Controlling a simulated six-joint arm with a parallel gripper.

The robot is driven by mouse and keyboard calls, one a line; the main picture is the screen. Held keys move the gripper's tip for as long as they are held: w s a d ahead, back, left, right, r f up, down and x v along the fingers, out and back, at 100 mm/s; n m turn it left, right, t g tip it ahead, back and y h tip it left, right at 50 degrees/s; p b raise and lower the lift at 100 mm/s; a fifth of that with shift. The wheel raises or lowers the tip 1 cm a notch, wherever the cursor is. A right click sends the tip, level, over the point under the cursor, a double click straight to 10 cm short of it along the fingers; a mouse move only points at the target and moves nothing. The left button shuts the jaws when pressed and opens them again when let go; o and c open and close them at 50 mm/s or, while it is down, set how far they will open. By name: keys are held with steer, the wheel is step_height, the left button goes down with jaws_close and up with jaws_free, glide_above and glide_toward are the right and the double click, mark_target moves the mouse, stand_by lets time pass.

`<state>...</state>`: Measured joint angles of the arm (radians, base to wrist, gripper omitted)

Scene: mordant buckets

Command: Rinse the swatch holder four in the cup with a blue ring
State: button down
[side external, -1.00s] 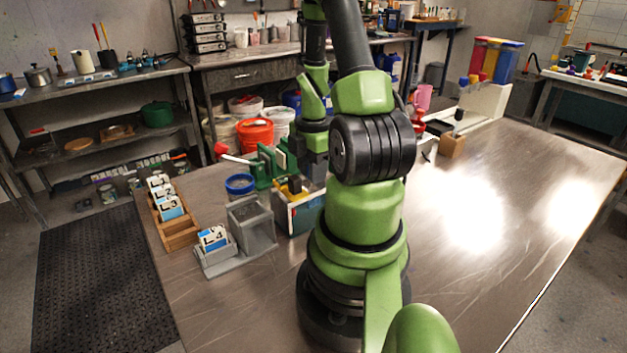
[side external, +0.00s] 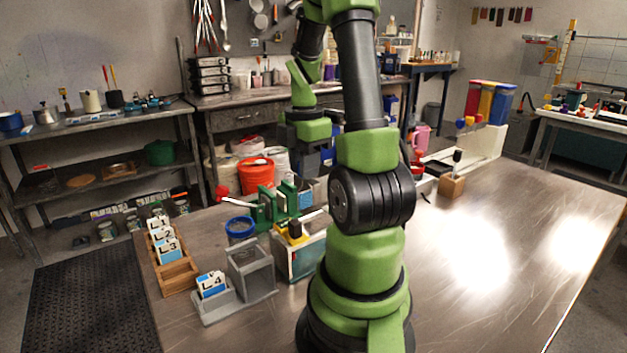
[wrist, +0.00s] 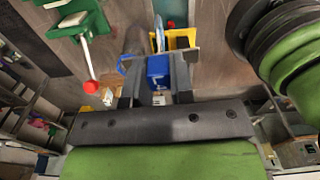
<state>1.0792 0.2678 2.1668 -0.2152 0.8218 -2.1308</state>
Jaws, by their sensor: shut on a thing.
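A holder marked L_4 (side external: 211,284), white above and blue below, stands in a small grey stand (side external: 222,305) at the table's near left. A cup with a blue ring (side external: 240,228) stands behind the grey square container; part of a blue ring (wrist: 124,64) also shows in the wrist view. My gripper (wrist: 157,82) is shut on a blue block (wrist: 158,69), with a thin pale plate beyond it; I cannot read a label on it. In the side view my gripper (side external: 312,160) hangs above the back of the table, and what it holds is not clear there.
A grey square container (side external: 251,268) and a tank (side external: 300,258) with a yellow-and-black piece stand beside the stand. A green fixture (side external: 275,207) with a red-tipped lever stands behind. A wooden rack (side external: 178,278) holds L_1 to L_3.

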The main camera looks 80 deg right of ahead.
steer(key=w+a+n, duration=0.2)
steer(key=w+n, duration=0.2)
steer(key=w, duration=0.9)
steer(key=shift+w+r, duration=0.3)
steer(key=shift+w, duration=0.1)
step_height(320, 180, down, 11)
stand_by(0.5)
steer(key=shift+f, duration=0.1)
stand_by(0.5)
steer(key=shift+r, duration=0.4)
steer(key=shift+f, duration=0.1)
steer(key=shift+f, duration=0.3)
